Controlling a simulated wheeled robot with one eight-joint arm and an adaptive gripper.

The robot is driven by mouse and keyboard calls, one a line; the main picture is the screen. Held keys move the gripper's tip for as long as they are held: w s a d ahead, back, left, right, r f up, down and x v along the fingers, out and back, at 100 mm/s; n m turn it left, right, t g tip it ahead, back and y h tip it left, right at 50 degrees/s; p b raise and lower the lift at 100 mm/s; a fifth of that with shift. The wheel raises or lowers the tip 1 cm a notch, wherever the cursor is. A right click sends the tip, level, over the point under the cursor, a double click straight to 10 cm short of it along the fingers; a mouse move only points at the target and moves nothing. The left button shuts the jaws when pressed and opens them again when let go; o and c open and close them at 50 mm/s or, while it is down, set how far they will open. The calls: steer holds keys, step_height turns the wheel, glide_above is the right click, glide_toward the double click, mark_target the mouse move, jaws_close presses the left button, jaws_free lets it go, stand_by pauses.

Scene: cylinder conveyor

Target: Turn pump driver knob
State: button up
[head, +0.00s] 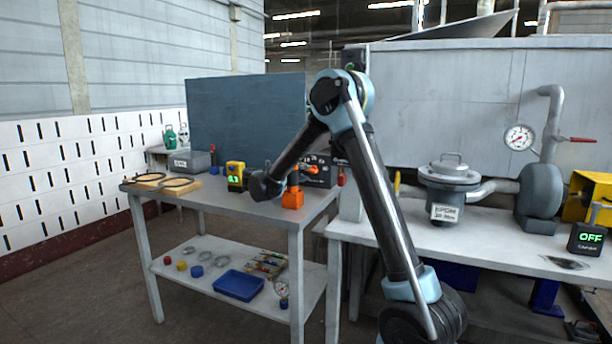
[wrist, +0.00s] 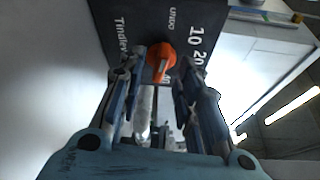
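In the wrist view, an orange knob (wrist: 161,61) sits on the face of a dark box (wrist: 122,12) with white lettering and numbers such as 10 and 20. My gripper (wrist: 162,66) is open, with one finger on each side of the knob. The fingertips are close to the knob's sides; I cannot tell if they touch it. In the head view, the dark box (head: 318,179) stands at the back right of the left table, and my arm reaches down towards it. My fingers cannot be made out clearly there.
The left table (head: 216,203) also holds a yellow meter (head: 236,176), an orange object (head: 292,198), a grey box (head: 189,162) and ring-shaped pieces. A blue tray (head: 238,285) lies on its lower shelf. The right table carries a pump (head: 448,178) and a display reading OFF (head: 588,239).

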mark_target(311, 170)
steer(key=shift+x, duration=0.95)
jaws_close()
steer(key=shift+m, duration=0.3)
steer(key=m+y, duration=0.2)
steer(key=m, duration=0.1)
steer(key=shift+s+d+r+m+g, duration=0.2)
steer(key=shift+r+m+g, duration=0.1)
steer(key=shift+r+g, duration=0.1)
steer(key=m+y, duration=0.1)
steer(key=m, duration=0.2)
steer(key=shift+d+r+y, duration=0.15)
steer(key=shift+d+y, duration=0.05)
steer(key=shift+y, duration=0.2)
